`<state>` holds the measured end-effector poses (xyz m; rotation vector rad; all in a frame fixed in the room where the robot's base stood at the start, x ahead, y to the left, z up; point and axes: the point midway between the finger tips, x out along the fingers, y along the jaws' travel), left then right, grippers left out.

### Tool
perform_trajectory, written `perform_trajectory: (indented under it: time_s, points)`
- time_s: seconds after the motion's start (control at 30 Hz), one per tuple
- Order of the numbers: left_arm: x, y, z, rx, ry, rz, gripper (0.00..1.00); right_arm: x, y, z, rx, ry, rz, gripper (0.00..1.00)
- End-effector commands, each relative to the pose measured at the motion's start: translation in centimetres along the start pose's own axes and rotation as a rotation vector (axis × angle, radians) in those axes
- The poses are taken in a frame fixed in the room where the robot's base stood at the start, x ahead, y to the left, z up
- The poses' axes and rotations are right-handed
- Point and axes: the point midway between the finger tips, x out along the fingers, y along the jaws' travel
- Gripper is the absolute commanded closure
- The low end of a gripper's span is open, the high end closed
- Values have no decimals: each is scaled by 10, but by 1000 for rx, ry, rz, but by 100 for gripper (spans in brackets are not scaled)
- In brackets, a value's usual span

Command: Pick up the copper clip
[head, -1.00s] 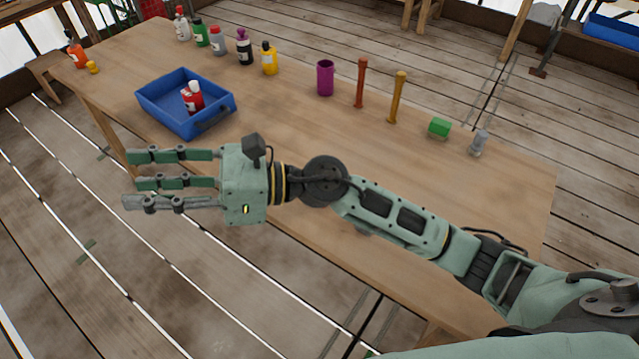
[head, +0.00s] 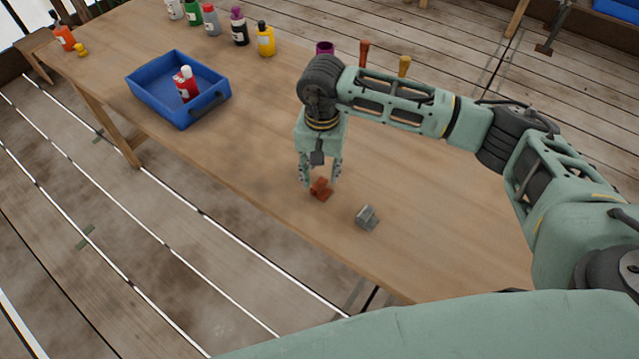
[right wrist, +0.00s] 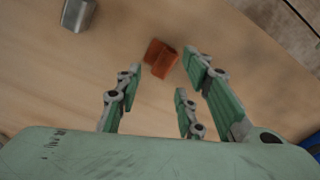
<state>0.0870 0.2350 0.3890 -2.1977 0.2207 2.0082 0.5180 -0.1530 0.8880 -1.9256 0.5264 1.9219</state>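The copper clip (head: 320,188) is a small orange-brown block on the wooden table, near its front edge. My right gripper (head: 320,182) points down over it with its fingers spread. In the right wrist view the clip (right wrist: 160,58) lies just beyond the open fingertips (right wrist: 165,80), with a gap on either side. No finger is seen closed on it. The left gripper is not in view.
A grey metal clip (head: 367,217) lies right of the copper one; it also shows in the right wrist view (right wrist: 78,14). A blue tray (head: 150,98) holding a red-and-white bottle (head: 186,86) stands left. Several bottles, including a yellow one (head: 265,40), line the back. The tabletop (head: 255,150) between is clear.

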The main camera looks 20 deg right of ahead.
Motion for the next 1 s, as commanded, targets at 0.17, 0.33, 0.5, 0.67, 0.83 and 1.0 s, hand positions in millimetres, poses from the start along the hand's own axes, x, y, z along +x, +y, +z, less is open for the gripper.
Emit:
perform_trajectory:
  time_s: [0.17, 0.33, 0.5, 0.67, 0.83, 1.0]
  points:
    - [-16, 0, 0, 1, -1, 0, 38, 26, -2, 2, 1, -6, 1, 65]
    - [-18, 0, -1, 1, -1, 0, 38, 41, -2, 1, -1, -3, -2, 65]
    - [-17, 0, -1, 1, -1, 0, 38, 42, -3, 1, -1, -2, -3, 65]
    - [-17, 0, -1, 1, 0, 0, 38, 42, -3, 1, -1, -2, -3, 75]
    - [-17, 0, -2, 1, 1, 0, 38, 42, -2, 1, 0, -2, -3, 90]
    - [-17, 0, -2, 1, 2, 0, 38, 42, -2, 1, 0, -2, -3, 100]
